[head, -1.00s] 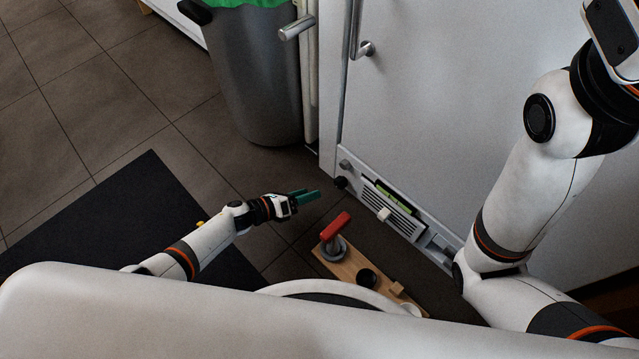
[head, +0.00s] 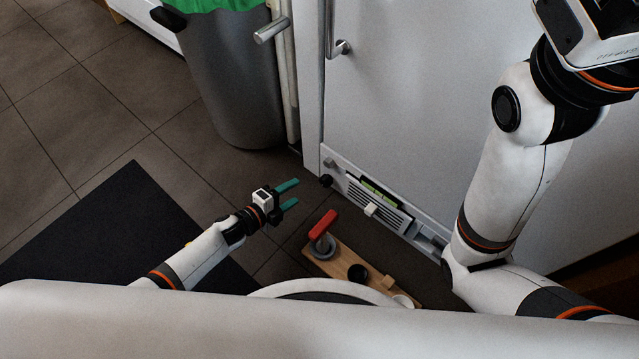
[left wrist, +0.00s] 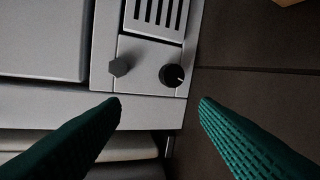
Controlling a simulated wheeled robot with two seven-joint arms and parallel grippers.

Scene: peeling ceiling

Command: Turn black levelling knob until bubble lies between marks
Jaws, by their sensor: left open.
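The black levelling knob (head: 325,181) sits at the lower left corner of the white cabinet's base panel. In the left wrist view the knob (left wrist: 172,75) is round with a white pointer line, beside a grey hexagonal knob (left wrist: 119,67). A green level vial (head: 380,193) lies on the panel above the vent slots; its bubble and marks are too small to make out. My left gripper (head: 288,194) is open and empty, left of the knob and apart from it. Its green fingers (left wrist: 160,105) show either side below the knob in the wrist view. My right gripper is out of view.
A wooden board (head: 335,262) with a red-handled clamp (head: 322,225) and a black round piece (head: 357,273) stands in front of the panel. A grey bin (head: 240,90) stands behind left. A black mat (head: 120,225) lies on the tiled floor at left.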

